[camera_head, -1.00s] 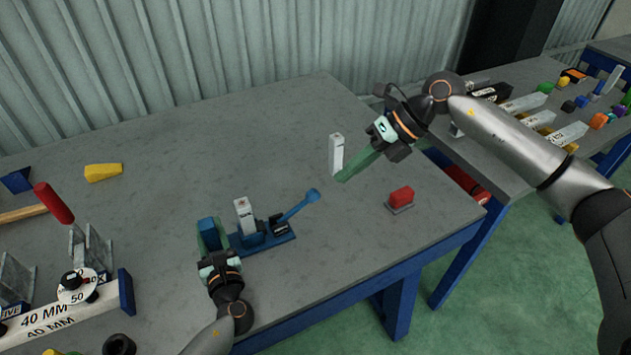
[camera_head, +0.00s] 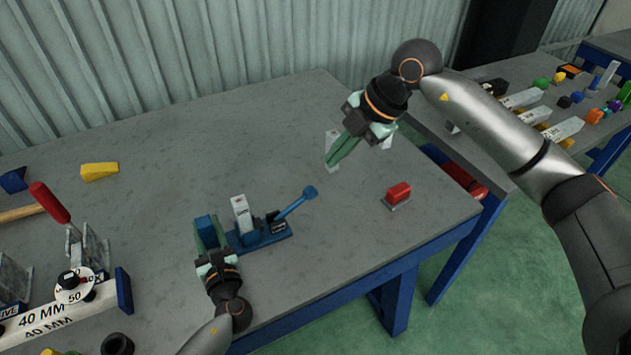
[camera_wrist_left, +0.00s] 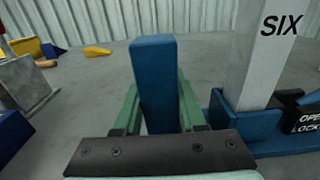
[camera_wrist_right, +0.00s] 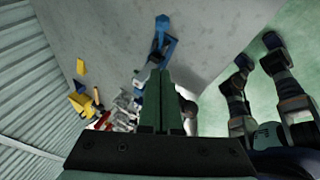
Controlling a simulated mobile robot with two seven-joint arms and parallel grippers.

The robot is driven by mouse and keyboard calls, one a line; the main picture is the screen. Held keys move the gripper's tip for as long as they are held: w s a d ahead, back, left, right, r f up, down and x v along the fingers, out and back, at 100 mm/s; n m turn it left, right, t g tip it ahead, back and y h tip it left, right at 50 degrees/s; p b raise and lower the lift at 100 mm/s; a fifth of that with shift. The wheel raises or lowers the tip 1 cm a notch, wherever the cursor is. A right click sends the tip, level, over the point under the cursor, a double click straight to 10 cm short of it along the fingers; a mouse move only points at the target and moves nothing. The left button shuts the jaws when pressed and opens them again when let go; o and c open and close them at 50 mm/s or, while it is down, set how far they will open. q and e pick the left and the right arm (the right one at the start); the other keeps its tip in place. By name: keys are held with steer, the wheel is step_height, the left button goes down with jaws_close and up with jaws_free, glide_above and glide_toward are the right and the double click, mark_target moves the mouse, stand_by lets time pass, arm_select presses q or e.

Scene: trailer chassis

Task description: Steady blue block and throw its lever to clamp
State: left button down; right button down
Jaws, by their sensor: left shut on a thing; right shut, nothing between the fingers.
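The blue block (camera_head: 262,238) is a low base on the table with a white upright bar marked SIX (camera_head: 241,215). My left gripper (camera_head: 207,238) is shut on this post, with green fingers on both sides. My right gripper (camera_head: 331,162) is shut and empty, above the table and beyond the knob, apart from it. The lever also shows in the right wrist view (camera_wrist_right: 162,38), ahead of the fingers.
A red block (camera_head: 398,192) on a small plate lies near the right edge. The middle of the table is clear.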

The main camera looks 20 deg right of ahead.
glide_above(316, 193)
steer(key=s+a, duration=0.2)
steer(key=s, duration=0.1)
step_height(316, 193, down, 9)
steer(key=shift+w+d+f, duration=0.3)
steer(key=shift+w+f, duration=0.25)
steer(key=shift+f, duration=0.2)
steer(key=shift+w+d+f, duration=0.3)
steer(key=shift+w+f, duration=0.2)
steer(key=shift+f, duration=0.2)
steer(key=shift+d+f+y, duration=0.4)
steer(key=shift+d+f, duration=0.05)
steer(key=shift+w+d+f, duration=0.15)
steer(key=shift+d+f, duration=0.35)
steer(key=shift+f, duration=0.1)
steer(key=shift+r, duration=0.15)
